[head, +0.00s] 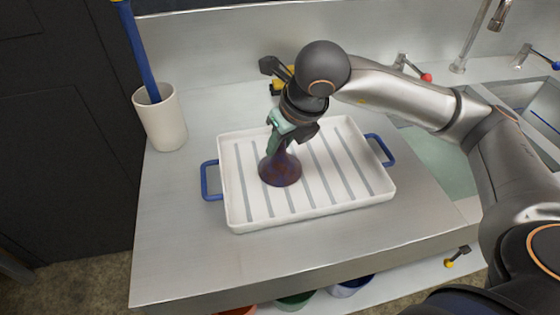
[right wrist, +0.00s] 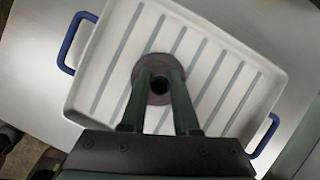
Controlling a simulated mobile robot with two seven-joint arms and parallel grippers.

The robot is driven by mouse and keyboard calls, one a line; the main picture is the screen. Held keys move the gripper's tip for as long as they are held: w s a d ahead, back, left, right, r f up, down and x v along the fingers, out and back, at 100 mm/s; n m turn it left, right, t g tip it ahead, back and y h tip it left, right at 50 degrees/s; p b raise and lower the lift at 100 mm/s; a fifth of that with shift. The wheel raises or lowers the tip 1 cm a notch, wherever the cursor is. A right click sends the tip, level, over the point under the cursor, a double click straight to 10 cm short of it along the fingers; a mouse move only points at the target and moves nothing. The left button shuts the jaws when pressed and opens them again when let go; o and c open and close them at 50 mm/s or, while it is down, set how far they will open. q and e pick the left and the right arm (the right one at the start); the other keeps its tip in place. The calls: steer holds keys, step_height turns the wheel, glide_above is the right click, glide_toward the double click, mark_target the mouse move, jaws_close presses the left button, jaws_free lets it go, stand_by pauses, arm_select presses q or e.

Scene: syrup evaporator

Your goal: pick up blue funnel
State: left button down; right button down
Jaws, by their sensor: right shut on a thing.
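The funnel (head: 281,171) looks dark purple-brown rather than clearly blue. It stands wide end down over the striped white tray (head: 345,196), left of the tray's middle. My right gripper (head: 275,143) reaches down from above, with its green fingers at the funnel's narrow upper part. In the right wrist view, the two fingers (right wrist: 160,98) lie on either side of the funnel (right wrist: 158,62), shut on it. I cannot tell whether the funnel's rim still touches the tray. My left gripper is not in view.
The tray has blue handles and sits on a steel counter (head: 170,245). A white crock (head: 160,120) holding a blue-handled tool stands at the left. A sink (head: 540,105) and taps are at the right. The counter in front of the tray is clear.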

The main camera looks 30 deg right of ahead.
steer(key=shift+r, duration=0.1)
steer(key=shift+r, duration=0.6)
steer(key=v, duration=0.2)
steer(key=shift+w+r, duration=0.1)
steer(key=shift+r, duration=0.4)
steer(key=s+d+r, duration=0.1)
steer(key=s+r, duration=0.7)
steer(key=s, duration=0.5)
steer(key=shift+s+r+p, duration=0.2)
steer(key=shift+r+p, duration=0.15)
steer(key=shift+r, duration=0.05)
